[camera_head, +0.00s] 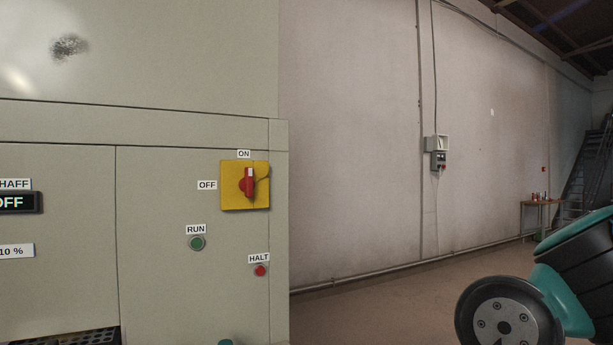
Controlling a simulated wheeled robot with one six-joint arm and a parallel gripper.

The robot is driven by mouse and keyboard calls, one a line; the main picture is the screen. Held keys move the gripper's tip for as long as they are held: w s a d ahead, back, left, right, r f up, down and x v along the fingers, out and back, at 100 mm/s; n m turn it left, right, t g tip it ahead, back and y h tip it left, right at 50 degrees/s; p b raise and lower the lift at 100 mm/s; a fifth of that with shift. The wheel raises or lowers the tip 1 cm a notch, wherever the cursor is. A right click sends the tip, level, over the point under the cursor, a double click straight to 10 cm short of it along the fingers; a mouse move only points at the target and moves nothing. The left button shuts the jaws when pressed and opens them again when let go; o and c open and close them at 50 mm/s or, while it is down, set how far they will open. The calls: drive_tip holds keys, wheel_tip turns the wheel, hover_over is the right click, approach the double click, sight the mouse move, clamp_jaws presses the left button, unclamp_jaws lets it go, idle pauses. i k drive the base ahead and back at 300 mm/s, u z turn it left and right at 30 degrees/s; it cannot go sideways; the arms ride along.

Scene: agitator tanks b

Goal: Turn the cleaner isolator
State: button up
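The isolator is a red rotary handle (247,183) on a yellow square plate (231,198), on the front of a beige cabinet near its right edge. The handle stands upright, with its pale-marked end up under the ON label (244,154). The OFF label (207,185) is left of the plate. Part of my arm, teal and black, shows at the lower right, apart from the cabinet. My gripper is not in view.
A green RUN button (197,243) and a red HALT button (260,271) sit below the isolator. A dark display (17,202) reading OFF is at the left edge. A grey wall box (438,152), a small table (541,203) and stairs (582,175) stand farther back. Floor right of the cabinet looks clear.

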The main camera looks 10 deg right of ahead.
sight(247, 185)
drive_tip(key=z, duration=0.05)
drive_tip(key=i, duration=1)
